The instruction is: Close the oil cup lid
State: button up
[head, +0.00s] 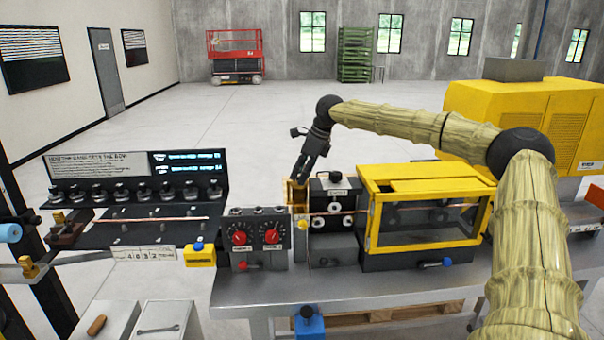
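My gripper (301,176) points down over the bench, just left of the black block with round rollers. Its fingers are small and dark here, and I cannot tell whether they are open or shut. Directly below the fingertips is a brass-coloured upright part (297,193), which may be the oil cup. I cannot make out a separate lid or its angle, because the part is small and the gripper is close over it. I cannot tell whether the fingertips touch it.
The black roller block (335,208) and a yellow-framed guard box (425,205) stand to the right. A control box with red knobs (255,238) is front left. A copper tube (150,219) runs along the black rack at left. The grey bench (350,293) has bare space in front.

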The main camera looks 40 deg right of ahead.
jog(key=shift+s+f, duration=0.1)
jog(key=shift+d+r, duration=0.25)
jog(key=shift+r, duration=0.2)
jog(key=v, duration=0.7)
jog(key=shift+a, duration=0.15)
